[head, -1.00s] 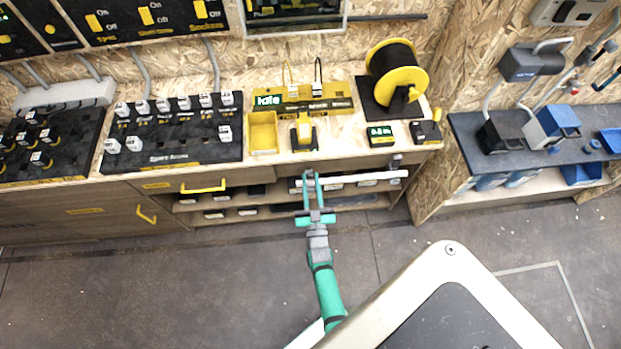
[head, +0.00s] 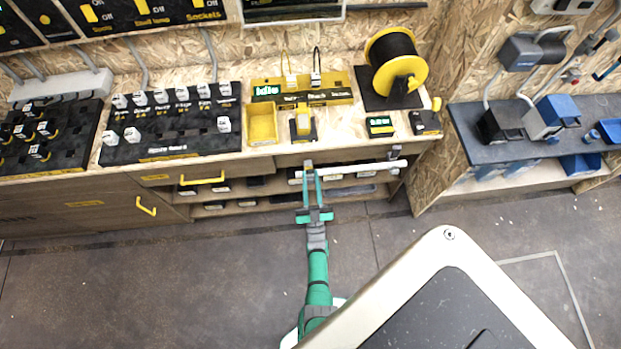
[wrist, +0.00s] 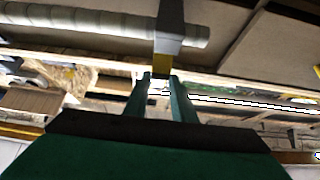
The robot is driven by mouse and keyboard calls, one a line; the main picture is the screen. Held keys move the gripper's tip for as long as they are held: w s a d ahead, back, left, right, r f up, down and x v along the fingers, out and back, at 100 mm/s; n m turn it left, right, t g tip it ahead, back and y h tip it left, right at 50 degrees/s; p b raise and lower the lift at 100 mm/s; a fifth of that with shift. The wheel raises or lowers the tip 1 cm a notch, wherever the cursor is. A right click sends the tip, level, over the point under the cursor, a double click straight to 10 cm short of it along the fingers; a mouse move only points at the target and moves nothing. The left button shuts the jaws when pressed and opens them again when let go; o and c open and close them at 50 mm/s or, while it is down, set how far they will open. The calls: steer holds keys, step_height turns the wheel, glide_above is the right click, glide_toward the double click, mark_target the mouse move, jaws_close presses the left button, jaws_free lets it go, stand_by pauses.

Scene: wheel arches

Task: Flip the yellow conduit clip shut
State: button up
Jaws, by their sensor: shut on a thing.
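The conduit clip shows in the wrist view as a grey strap (wrist: 169,22) that crosses the pale conduit, with a yellow end (wrist: 160,65) at the fingertips. My gripper (wrist: 160,82) is shut on this yellow end. In the head view my gripper (head: 310,174) reaches up to the bench front, at the left end of the white conduit (head: 365,167). A small grey part of the clip (head: 308,163) shows just above the fingertips. The fingers partly hide the clip, and I cannot tell how far its flap is turned.
The conduit runs below the bench top's front edge, with another grey holder (head: 396,153) near its right end. Shelves with dark boxes (head: 350,191) lie behind and below. A yellow drawer handle (head: 203,180) is to the left. The floor (head: 150,270) in front is clear.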

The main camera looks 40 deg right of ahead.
stand_by(0.5)
steer(key=o, duration=1.1)
steer(key=shift+c, duration=0.2)
steer(key=v, duration=1)
steer(key=shift+s+a+f, duration=0.2)
steer(key=shift+f, duration=0.1)
